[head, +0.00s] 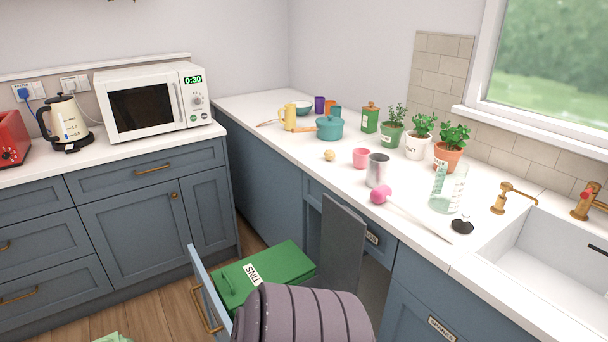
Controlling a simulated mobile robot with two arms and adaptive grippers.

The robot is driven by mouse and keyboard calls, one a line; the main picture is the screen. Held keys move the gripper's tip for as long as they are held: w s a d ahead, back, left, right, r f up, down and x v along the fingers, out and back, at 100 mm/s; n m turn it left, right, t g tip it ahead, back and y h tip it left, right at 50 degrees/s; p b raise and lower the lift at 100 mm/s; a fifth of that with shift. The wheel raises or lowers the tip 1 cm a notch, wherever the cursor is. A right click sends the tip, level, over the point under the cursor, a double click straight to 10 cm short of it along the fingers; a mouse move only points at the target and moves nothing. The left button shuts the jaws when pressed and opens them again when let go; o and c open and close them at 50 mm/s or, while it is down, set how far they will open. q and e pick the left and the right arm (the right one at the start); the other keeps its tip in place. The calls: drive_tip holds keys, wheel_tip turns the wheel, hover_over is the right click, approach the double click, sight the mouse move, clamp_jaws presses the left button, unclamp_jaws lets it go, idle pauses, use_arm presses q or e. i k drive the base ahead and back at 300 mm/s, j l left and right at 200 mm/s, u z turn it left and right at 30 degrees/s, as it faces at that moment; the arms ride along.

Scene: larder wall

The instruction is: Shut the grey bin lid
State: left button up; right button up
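The grey bin lid (340,243) stands upright, raised open, at the right of the pulled-out bin drawer (209,292). Beside it, to the left, the green lid marked TINS (278,268) lies flat and shut. The opening under the grey lid is hidden by a ribbed mauve shape in the near foreground, which I cannot identify for sure. Neither of my grippers shows in the head view.
The white worktop (340,185) above carries a pink cup (361,158), a metal beaker (378,170), a glass jug (448,188) and potted plants. Its front edge and the cupboard fronts (262,180) border the drawer. Wooden floor (135,318) shows at the left.

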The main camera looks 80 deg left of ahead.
sight(343, 232)
drive_tip(key=u, duration=3.35)
